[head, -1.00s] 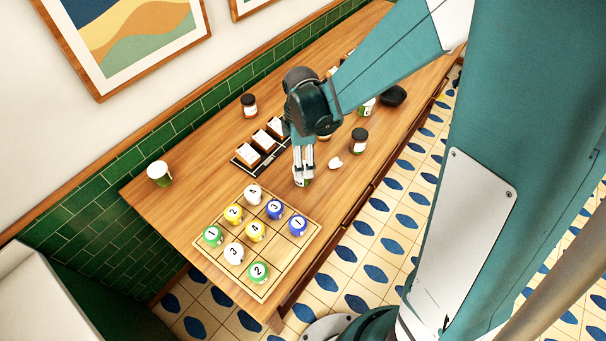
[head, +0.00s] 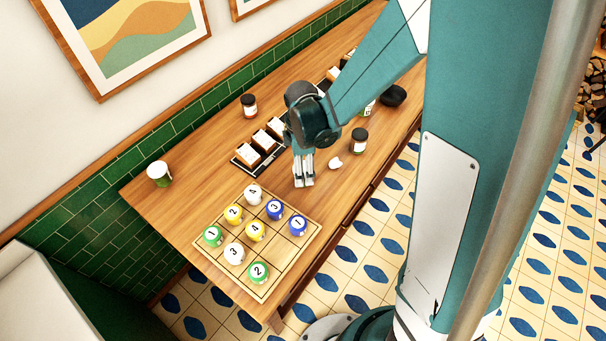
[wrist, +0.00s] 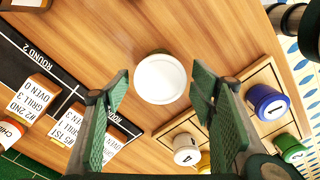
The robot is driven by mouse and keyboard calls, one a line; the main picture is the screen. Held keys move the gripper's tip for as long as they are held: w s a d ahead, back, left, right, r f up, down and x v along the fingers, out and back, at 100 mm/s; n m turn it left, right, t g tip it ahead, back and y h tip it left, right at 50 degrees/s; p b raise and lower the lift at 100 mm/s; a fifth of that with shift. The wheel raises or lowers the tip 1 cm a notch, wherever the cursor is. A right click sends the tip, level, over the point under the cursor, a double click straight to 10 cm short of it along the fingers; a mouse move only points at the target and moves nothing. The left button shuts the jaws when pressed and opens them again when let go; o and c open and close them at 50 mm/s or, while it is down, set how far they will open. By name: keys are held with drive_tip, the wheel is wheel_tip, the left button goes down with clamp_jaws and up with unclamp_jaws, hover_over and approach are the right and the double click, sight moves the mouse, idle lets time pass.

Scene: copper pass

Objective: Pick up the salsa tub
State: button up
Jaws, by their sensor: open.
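A round tub with a white lid (wrist: 160,78) stands on the wooden table in the wrist view. Its label does not show from above, so I cannot read whether it is the salsa tub. My gripper (wrist: 159,90) is open, with one green-padded finger to each side of the lid in the picture and a gap on both sides.
A wooden board (head: 262,292) with several numbered pieces lies just in front of my gripper. A dark strip with ticket blocks (head: 263,142) lies behind it to the left.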

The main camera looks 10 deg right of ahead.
drive_tip(key=shift+f, duration=0.5)
drive_tip(key=c, duration=1)
